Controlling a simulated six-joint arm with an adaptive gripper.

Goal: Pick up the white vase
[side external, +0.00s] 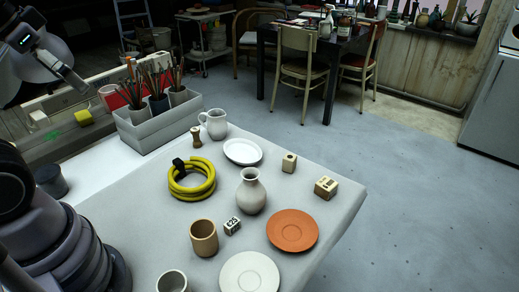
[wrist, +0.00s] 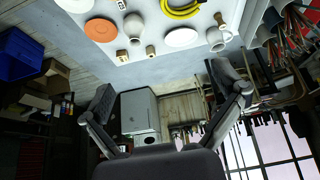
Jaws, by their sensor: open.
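The white vase (side external: 251,193), round-bodied with a narrow neck and flared rim, stands upright near the middle of the grey table in the side view. It also shows near the top edge of the wrist view (wrist: 133,28). My gripper (wrist: 166,86) is open in the wrist view, its two fingers wide apart with nothing between them. In the side view, part of my gripper (side external: 70,76) shows at the upper left, raised and well away from the vase.
Around the vase are a yellow coiled hose (side external: 192,179), white oval plate (side external: 243,151), terracotta plate (side external: 292,230), tan cup (side external: 204,238), a marked block (side external: 232,226) and wooden blocks (side external: 326,187). A white pitcher (side external: 214,124) and grey brush box (side external: 158,126) stand behind.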

